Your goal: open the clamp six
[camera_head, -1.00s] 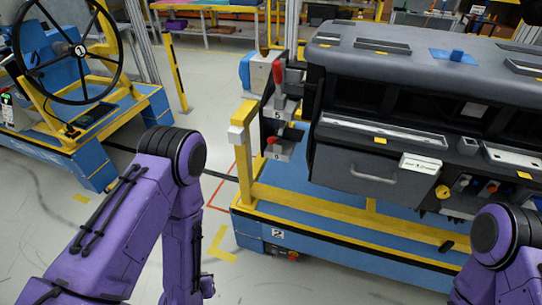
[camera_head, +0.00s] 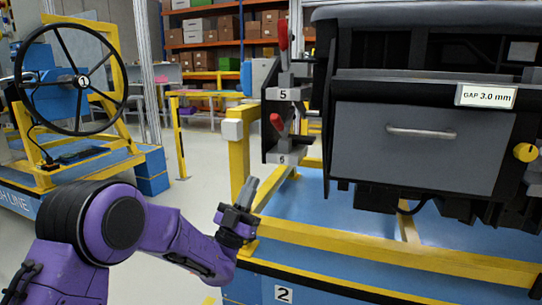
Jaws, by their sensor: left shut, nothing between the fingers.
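Clamp six is the lower clamp on the left side of the dashboard module, with a grey bracket marked 6 (camera_head: 283,160) and a short red handle (camera_head: 277,122) tilted up and left. Clamp five (camera_head: 290,93), with a taller upright red handle, sits just above it. My left gripper (camera_head: 253,188) is shut and empty, its fingers pointing up. In the picture it is below and to the left of clamp six, in front of the yellow frame and apart from the red handle. My right gripper is out of view.
The dashboard (camera_head: 424,150) with its drawer fills the right side on a yellow and blue cart. A yellow post (camera_head: 238,165) with a white cap stands left of the clamps. A steering wheel stand (camera_head: 75,95) is at the left. Open floor lies between.

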